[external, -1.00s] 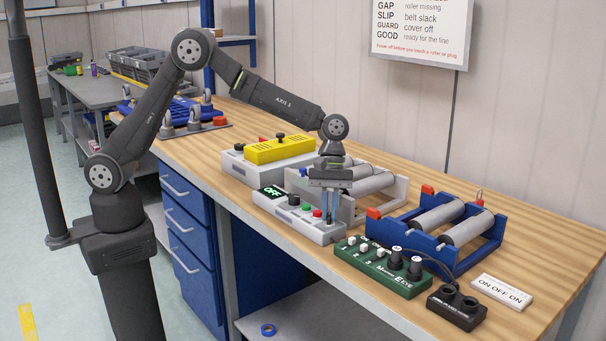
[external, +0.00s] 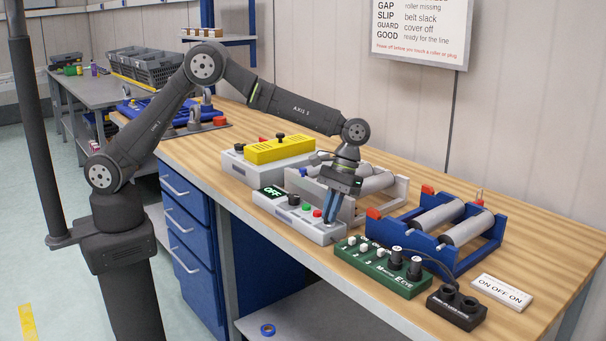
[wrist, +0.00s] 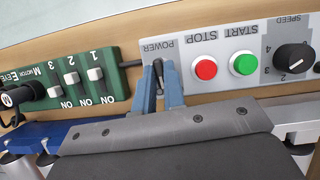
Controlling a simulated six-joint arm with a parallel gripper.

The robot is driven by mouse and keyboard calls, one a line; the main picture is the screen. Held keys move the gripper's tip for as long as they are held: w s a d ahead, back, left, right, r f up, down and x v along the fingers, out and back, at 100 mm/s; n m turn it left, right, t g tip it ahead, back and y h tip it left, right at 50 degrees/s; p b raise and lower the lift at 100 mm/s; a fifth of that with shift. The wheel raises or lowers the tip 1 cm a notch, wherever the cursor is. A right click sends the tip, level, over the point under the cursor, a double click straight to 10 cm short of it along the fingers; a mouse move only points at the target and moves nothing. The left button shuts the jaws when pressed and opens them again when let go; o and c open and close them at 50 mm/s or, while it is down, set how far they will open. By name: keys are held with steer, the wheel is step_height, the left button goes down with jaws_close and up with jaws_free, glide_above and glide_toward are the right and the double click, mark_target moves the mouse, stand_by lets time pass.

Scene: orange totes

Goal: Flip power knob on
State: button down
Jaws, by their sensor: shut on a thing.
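The power knob (wrist: 158,72) is a small dark lever under the POWER label on the grey control box (wrist: 208,50). In the wrist view, the blue fingers of my gripper (wrist: 159,88) are shut on it, one on each side. In the external view, my gripper (external: 333,207) reaches down, tilted, to the right end of the control box (external: 268,206). The knob itself is hidden there by the fingers. The box's display (external: 273,192) reads OFF in green.
A red stop button (wrist: 204,68), a green start button (wrist: 243,64) and a black speed dial (wrist: 293,58) sit beside the knob. A green switch box (external: 380,268) stands to the right. Roller frames (external: 440,225) stand behind. A yellow block (external: 279,149) is at the back left.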

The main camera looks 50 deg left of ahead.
steer(key=m+y, duration=0.1)
steer(key=m, duration=0.3)
steer(key=shift+d+m+y, duration=0.15)
steer(key=shift+m+y, duration=0.15)
steer(key=shift+y, duration=0.1)
steer(key=shift+d+m+t+y, duration=0.1)
steer(key=shift+m+t+y, duration=0.3)
steer(key=shift+m, duration=0.9)
steer(key=shift+m+t+y, duration=0.3)
steer(key=shift+m+y, duration=0.2)
steer(key=shift+m, duration=0.8)
steer(key=c, duration=1.5)
jaws_free()
steer(key=shift+s, duration=0.1)
steer(key=v, duration=1.2)
